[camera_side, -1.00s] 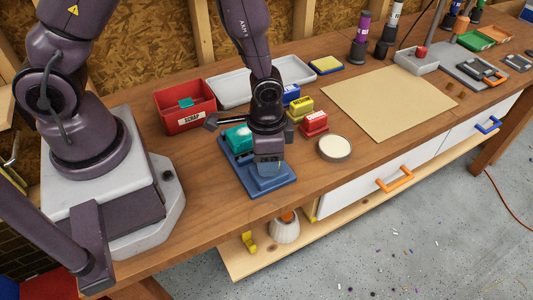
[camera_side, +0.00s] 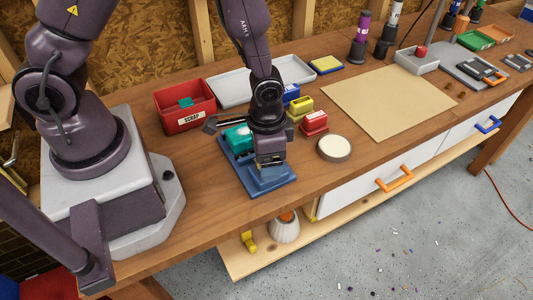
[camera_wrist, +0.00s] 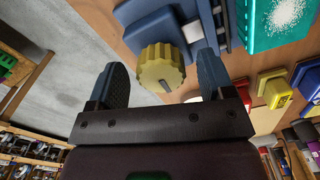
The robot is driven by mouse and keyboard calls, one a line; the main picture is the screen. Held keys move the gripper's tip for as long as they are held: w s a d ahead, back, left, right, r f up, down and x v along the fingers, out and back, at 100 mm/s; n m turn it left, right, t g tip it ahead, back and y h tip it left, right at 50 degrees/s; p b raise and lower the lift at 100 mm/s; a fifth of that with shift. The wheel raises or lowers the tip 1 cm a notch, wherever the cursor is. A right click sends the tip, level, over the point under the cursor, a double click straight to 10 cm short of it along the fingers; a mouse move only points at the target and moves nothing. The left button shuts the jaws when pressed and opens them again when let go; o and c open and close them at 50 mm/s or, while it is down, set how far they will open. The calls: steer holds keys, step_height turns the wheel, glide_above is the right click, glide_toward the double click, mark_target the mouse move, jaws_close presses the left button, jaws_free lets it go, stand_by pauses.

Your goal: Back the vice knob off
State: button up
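The blue vice (camera_side: 240,172) stands on the bench in front of my arm's base, a teal block (camera_side: 238,136) at its far end. In the wrist view the vice (camera_wrist: 158,28) is at the top, with the teal block (camera_wrist: 262,40) to its right bearing a white speckled patch. The yellow ridged vice knob (camera_wrist: 154,64) sticks out from the vice's end and has a dark mark on its face. My gripper (camera_wrist: 160,70) is open, one finger on each side of the knob, with visible gaps. In the side view my gripper (camera_side: 270,160) hides the knob.
A red scrap bin (camera_side: 184,112), a grey tray (camera_side: 232,90) and small red, yellow and blue boxes (camera_side: 314,122) stand behind and beside the vice. A round pale-topped tin (camera_side: 334,147) is to its right. The bench's front edge is close by.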

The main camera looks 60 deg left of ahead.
step_height(320, 180, up, 13)
stand_by(0.6)
steer(key=shift+s, duration=0.1)
steer(key=s+a+r+n+t, duration=0.1)
steer(key=s+a+r+t, duration=0.1)
steer(key=r, duration=0.6)
steer(key=s+a+r+n+t, duration=0.2)
steer(key=s+a+r+t, duration=0.1)
steer(key=s+a+r, duration=0.2)
step_height(320, 180, up, 3)
steer(key=shift+s+a+r+t, duration=0.2)
steer(key=shift+s+a+t, duration=0.1)
steer(key=shift+s, duration=0.65)
